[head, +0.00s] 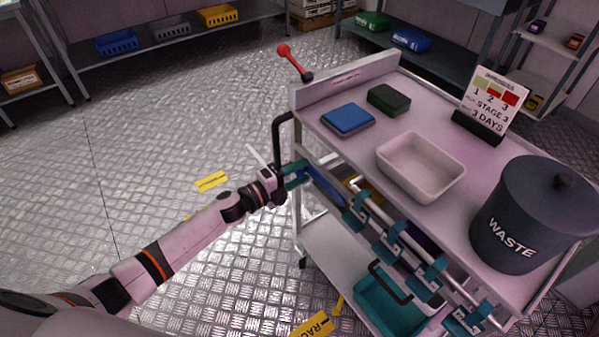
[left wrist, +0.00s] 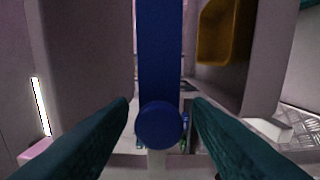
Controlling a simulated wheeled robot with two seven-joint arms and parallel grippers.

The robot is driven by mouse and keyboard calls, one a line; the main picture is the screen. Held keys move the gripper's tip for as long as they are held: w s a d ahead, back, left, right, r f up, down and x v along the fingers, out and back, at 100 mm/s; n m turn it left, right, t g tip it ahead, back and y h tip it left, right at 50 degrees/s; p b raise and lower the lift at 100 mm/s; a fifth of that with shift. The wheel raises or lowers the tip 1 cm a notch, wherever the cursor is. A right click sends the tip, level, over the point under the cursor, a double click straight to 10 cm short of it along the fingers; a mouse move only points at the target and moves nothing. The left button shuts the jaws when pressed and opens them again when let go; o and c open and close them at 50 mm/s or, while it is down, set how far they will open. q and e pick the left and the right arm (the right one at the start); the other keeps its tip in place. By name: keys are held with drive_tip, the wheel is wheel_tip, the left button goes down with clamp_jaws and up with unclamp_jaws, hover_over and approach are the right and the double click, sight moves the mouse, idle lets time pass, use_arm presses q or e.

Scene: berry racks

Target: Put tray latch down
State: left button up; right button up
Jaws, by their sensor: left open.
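A blue bar with a round end (left wrist: 158,70), which looks like the tray latch, stands upright in the middle of the left wrist view. In the head view a blue part (head: 326,187), likely the same bar, shows at the near side of the cart (head: 345,150). My left gripper (head: 297,174) is open at that side, just left of the blue part. In the left wrist view its teal fingers (left wrist: 161,103) lie on either side of the bar, with gaps visible. The bar's far end is out of frame. My right gripper is not in view.
The cart top holds a blue block (head: 348,119), a green block (head: 389,99), an empty beige tray (head: 388,165), a sign (head: 494,100) and a waste bin (head: 530,210). Several teal clips (head: 396,243) line the near side. A red-knobbed lever (head: 285,52) rises behind.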

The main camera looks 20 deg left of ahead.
use_arm(q)
drive_tip(key=shift+w+d, duration=0.1)
drive_tip(key=shift+w, duration=0.05)
drive_tip(key=shift+c, duration=0.3)
clamp_jaws()
